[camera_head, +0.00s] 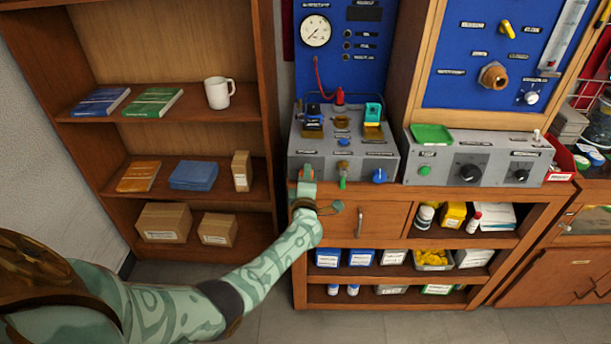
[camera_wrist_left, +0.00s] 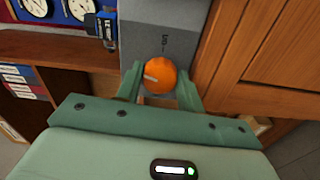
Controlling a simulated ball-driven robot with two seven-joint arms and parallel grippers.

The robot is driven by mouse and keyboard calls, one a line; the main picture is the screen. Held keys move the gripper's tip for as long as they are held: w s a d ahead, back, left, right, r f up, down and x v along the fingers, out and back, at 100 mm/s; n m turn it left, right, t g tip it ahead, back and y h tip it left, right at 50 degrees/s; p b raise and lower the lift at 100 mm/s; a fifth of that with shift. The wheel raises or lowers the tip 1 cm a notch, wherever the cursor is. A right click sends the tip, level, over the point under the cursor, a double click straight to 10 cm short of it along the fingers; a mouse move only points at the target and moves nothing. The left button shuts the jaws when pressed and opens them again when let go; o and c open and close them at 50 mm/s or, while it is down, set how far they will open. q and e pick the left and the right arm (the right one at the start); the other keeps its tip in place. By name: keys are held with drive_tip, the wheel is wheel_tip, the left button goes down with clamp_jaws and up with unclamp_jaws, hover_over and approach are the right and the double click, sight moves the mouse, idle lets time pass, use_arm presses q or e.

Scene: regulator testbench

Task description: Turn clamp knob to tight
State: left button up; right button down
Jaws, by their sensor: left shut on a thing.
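An orange round knob (camera_wrist_left: 160,75) sits on the grey face of the test bench unit (camera_wrist_left: 185,25) in the wrist view. It has a pale pointer mark on its left side, and a small dark label is beside it, too small to read. My left gripper (camera_wrist_left: 160,88) is shut on this knob, with one green finger on each side. In the head view my left gripper (camera_head: 308,172) is at the lower left corner of the grey bench unit (camera_head: 318,152) and hides the knob. My right gripper is not in view.
A green knob (camera_head: 343,183) and a blue knob (camera_head: 379,176) are to the right on the same front face. A wooden drawer (camera_head: 375,218) with a handle is just below. A bookshelf (camera_head: 190,140) stands at the left.

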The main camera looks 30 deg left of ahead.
use_arm(q)
drive_tip(key=shift+s+f+m+p, duration=0.1)
drive_tip(key=shift+m+p, duration=0.65)
drive_tip(key=shift+m, duration=2.95)
drive_tip(key=shift+f+m+p, duration=0.1)
drive_tip(key=shift+m+p, duration=0.6)
drive_tip(key=shift+m, duration=3)
drive_tip(key=o, duration=1)
drive_tip(key=shift+r, duration=0.1)
drive_tip(key=p+v, duration=0.9)
drive_tip(key=v, duration=0.7)
drive_tip(key=shift+s, duration=0.15)
